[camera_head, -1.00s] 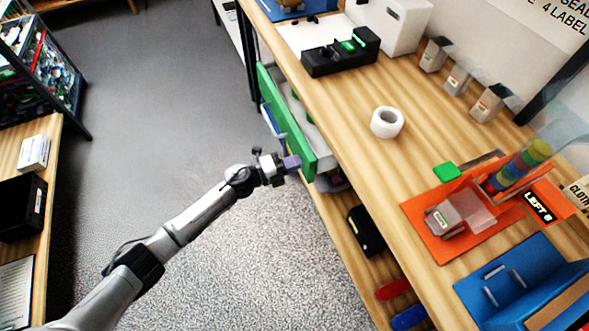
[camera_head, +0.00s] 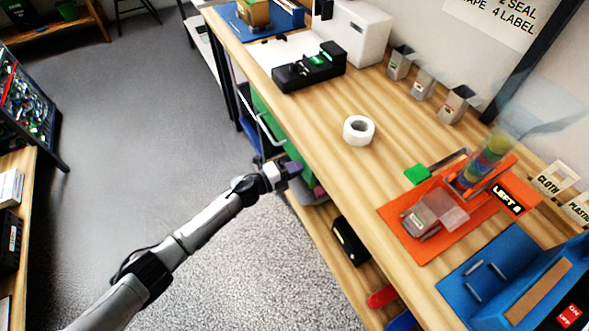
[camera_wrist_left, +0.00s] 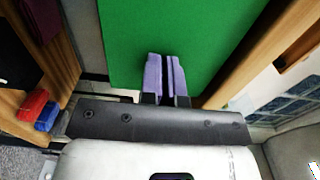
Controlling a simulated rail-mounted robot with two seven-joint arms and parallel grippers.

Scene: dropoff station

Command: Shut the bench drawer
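The bench drawer's green front (camera_head: 264,115) shows at the bench's front edge, with a pale handle bar on it. It sits close in under the top, and the inside is hidden. In the left wrist view the green front (camera_wrist_left: 205,35) fills the upper middle. My left gripper (camera_head: 295,168) is at the near part of the drawer front. Its purple fingers (camera_wrist_left: 164,60) are together and point at the green panel, with nothing seen between them. I cannot tell whether they touch it. My right gripper is in neither view.
The wooden bench top (camera_head: 310,130) holds a white tape roll (camera_head: 359,130), a black device (camera_head: 309,68), an orange tray (camera_head: 445,245) and a blue fixture (camera_head: 470,285). A black box (camera_head: 349,240) lies on the lower shelf. The floor left of the bench is clear.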

